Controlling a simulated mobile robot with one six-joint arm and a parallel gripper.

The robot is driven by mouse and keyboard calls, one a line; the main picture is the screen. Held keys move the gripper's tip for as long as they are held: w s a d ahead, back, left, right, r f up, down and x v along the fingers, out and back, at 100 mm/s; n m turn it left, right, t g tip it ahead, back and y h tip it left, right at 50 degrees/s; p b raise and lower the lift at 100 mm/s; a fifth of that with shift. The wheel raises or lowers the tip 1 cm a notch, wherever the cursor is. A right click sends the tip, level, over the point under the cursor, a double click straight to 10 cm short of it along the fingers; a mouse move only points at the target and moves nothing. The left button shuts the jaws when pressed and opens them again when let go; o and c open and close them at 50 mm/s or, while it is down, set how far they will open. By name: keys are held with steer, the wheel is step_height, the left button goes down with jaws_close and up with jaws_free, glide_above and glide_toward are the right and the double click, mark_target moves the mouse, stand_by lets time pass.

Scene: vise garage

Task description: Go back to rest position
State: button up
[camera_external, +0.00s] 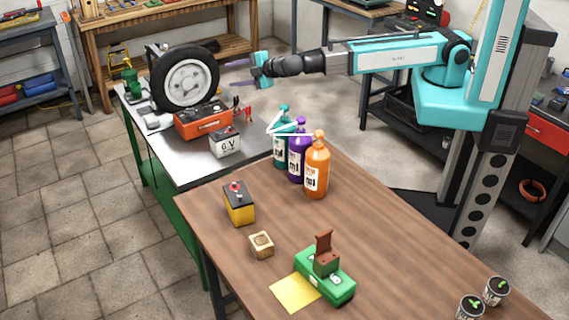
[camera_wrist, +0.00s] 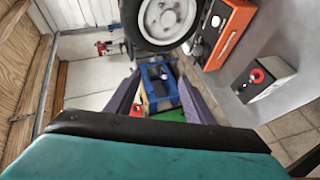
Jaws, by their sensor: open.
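My gripper (camera_external: 240,74) is at the end of my outstretched arm, in the air to the right of a car wheel (camera_external: 185,78) in the external view. Its two fingers are apart, with nothing held between them. In the wrist view my gripper (camera_wrist: 161,106) also shows open, its dark purple fingers spread. Beyond the gap between them lies a blue object in the background. The wheel (camera_wrist: 166,18) is at the top of the wrist view. The arm reaches left from the column, roughly level.
A metal-topped bench (camera_external: 180,163) holds the wheel, an orange toolbox (camera_external: 203,119) and a white 6V battery (camera_external: 225,143). A wooden table (camera_external: 385,235) in front carries teal, purple and orange bottles (camera_external: 316,167), a yellow battery (camera_external: 239,204) and a green vise (camera_external: 325,278).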

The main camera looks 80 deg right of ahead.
steer(key=d+f+m+g+h+b, duration=0.1)
steer(key=d+f+m, duration=0.15)
steer(key=d, duration=0.95)
steer(key=d+f+m+g+h, duration=0.15)
steer(key=d+f, duration=0.25)
steer(key=d, duration=0.9)
steer(key=s+d+f+m+g+b, duration=0.1)
steer(key=s+d+f+m, duration=0.1)
steer(key=s+d+f, duration=0.3)
steer(key=s+d+f+m+g+b, duration=0.1)
steer(key=s+d+f+m+g, duration=0.1)
steer(key=f, duration=0.5)
steer(key=s+a+f+m+g+y+b, duration=0.1)
steer(key=s+a+f+g+b, duration=0.15)
steer(key=s+f, duration=0.9)
steer(key=s+a+f+m+g+y+b, duration=0.15)
steer(key=s+a+f+g, duration=0.25)
steer(key=s+f, duration=0.75)
steer(key=s+a+f+m+g+y+b, duration=0.1)
steer(key=s+a+f+g+b, duration=0.1)
steer(key=s+a+f, duration=0.3)
steer(key=s+a+f+g+y+b, duration=0.1)
steer(key=s+a+f+g, duration=0.4)
steer(key=s+f, duration=0.6)
steer(key=s+a+y, duration=0.1)
steer(key=s, duration=0.5)
steer(key=shift+m+g+y+b, duration=0.3)
steer(key=shift+m+b, duration=0.05)
steer(key=shift+b, duration=0.05)
